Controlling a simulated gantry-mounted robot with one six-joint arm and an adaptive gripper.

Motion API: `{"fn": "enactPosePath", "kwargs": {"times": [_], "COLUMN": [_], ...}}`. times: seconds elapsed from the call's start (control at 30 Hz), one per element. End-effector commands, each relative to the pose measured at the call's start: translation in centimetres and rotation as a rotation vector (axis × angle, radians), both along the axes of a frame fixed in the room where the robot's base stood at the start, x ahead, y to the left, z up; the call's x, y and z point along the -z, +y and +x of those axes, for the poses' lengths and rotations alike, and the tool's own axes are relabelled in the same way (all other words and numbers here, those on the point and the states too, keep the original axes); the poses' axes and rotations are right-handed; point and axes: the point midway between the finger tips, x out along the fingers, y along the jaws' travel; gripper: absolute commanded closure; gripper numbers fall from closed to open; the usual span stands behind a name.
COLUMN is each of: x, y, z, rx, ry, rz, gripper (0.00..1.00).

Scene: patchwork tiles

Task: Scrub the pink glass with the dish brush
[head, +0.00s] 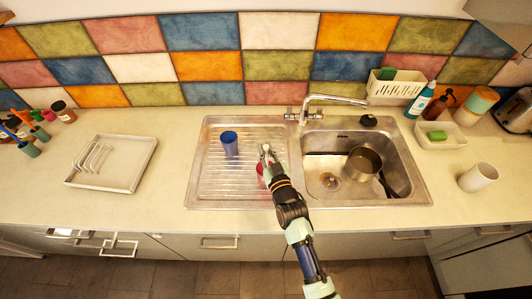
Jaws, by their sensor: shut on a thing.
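The pink glass (261,170) stands on the ribbed drainboard left of the sink basin. Only a reddish part of its left side shows; my wrist and arm hide the rest. My gripper (266,150) is over the drainboard, close to the glass. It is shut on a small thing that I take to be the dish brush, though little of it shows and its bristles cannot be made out. Whether it touches the glass cannot be told from this view.
A blue cup (229,144) stands on the drainboard, left of my gripper. A white tray (140,180) lies on the counter to the left. A white cup (478,177) stands at right.

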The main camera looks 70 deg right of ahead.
Motion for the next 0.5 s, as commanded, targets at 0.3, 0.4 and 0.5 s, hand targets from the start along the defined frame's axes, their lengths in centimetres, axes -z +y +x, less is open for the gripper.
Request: {"fn": "enactPosePath", "kwargs": {"times": [0.3, 0.4, 0.5], "x": [-0.4, -0.2, 0.0], "y": [1.4, 1.6, 1.5], "z": [-0.5, -0.5, -0.5], "rx": [0.0, -0.001, -0.001], "ry": [0.002, 0.001, -0.001], "rz": [0.002, 0.002, 0.001], "gripper": [1.0, 1.0, 1.0]}}
